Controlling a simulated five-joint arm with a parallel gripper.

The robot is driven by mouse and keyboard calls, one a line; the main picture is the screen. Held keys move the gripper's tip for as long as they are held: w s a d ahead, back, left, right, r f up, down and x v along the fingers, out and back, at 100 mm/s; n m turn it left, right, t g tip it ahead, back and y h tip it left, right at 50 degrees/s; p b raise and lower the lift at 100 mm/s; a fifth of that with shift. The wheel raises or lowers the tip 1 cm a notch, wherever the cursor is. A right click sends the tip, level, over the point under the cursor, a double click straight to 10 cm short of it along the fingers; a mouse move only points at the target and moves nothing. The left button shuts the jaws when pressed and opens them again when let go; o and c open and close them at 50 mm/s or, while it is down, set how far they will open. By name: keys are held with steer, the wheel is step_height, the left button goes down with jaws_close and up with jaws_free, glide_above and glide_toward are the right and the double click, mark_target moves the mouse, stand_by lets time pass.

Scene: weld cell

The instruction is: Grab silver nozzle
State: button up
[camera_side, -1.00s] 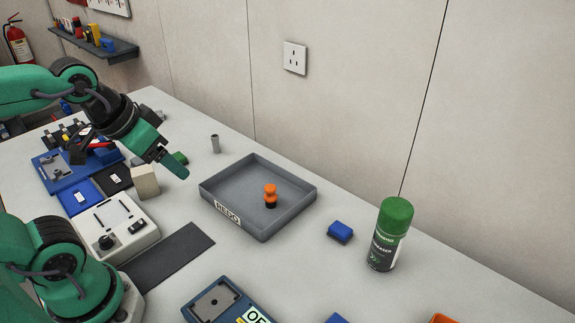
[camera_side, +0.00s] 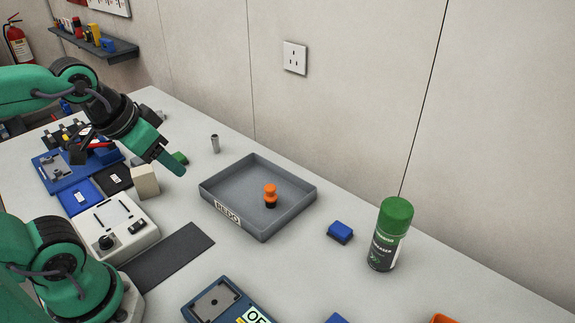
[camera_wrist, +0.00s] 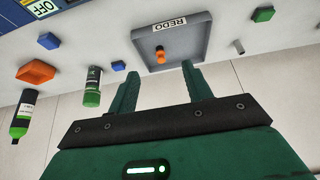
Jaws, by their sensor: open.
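The silver nozzle (camera_side: 215,144) is a small grey cylinder standing upright on the table, behind the REDO tray's left corner and near the wall. It also shows in the wrist view (camera_wrist: 239,47), small, to the right of the tray. My gripper (camera_side: 178,169) is above the table to the left of the tray, apart from the nozzle. In the wrist view my gripper (camera_wrist: 160,73) has its two green fingers spread with nothing between them. The nozzle is outside the fingers, beyond the right one.
The grey REDO tray (camera_side: 225,212) holds an orange and black piece (camera_side: 270,194). A green block (camera_side: 180,158) lies close to my fingers. A beige block (camera_side: 145,181), a blue block (camera_side: 340,232) and a green-capped can (camera_side: 388,236) stand around. Table around the nozzle is clear.

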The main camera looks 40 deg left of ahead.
steer(key=shift+w, duration=0.1)
steer(key=n+g, duration=0.2)
steer(key=g, duration=0.4)
glide_above(213, 136)
steer(key=f, duration=1.5)
steer(key=shift+d, duration=0.25)
steer(key=shift+a+f, duration=0.3)
steer(key=shift+f, duration=1.45)
